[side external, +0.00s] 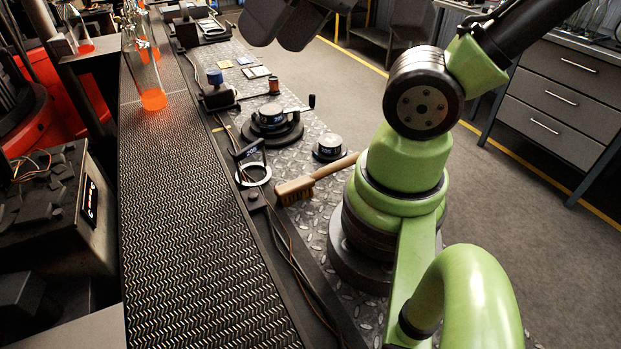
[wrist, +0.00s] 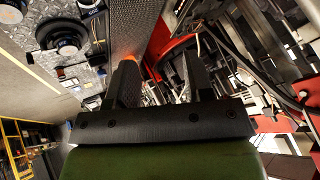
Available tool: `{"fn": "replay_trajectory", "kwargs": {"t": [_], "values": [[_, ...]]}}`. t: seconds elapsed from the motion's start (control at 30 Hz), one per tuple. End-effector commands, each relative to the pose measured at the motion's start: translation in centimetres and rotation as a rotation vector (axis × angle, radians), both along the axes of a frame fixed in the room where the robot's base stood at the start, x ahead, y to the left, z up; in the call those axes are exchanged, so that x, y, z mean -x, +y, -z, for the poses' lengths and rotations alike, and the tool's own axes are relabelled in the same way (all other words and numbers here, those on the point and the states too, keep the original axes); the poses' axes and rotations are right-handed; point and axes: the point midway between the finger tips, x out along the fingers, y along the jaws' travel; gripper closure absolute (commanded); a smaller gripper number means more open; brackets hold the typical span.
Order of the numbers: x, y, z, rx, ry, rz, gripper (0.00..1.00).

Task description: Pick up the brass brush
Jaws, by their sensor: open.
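The brass brush (side external: 311,180) lies on the diamond-plate bench in the side external view, in front of my arm's base. Its pale wooden handle points up and to the right, and its golden bristles are at the lower left. I cannot make out the brush in the wrist view. My gripper (wrist: 160,65) shows in the wrist view with its two dark fingers apart and nothing between them. It is well away from the brush.
A ring-shaped stand (side external: 254,174) is close left of the bristles. A small round weight (side external: 329,148) is behind the handle, and a black rotary device (side external: 272,123) stands farther back. A conveyor belt (side external: 190,230) runs along the left, carrying an orange-based glass bottle (side external: 153,98).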

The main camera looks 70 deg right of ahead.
Motion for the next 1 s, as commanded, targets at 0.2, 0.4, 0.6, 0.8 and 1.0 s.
{"fn": "replay_trajectory", "kwargs": {"t": [0.2,0.4,0.6,0.8,1.0], "values": [[0.0,0.0,0.0,0.0,0.0,0.0,0.39],[-0.4,-0.3,0.4,0.03,0.029,-0.017,0.39],[-2.7,-2.2,3.3,0.215,0.213,-0.166,0.39],[-4.8,-5.0,8.2,0.399,0.468,-0.454,0.39],[-5.3,-7.8,14.0,0.474,0.703,-0.807,0.39]]}}
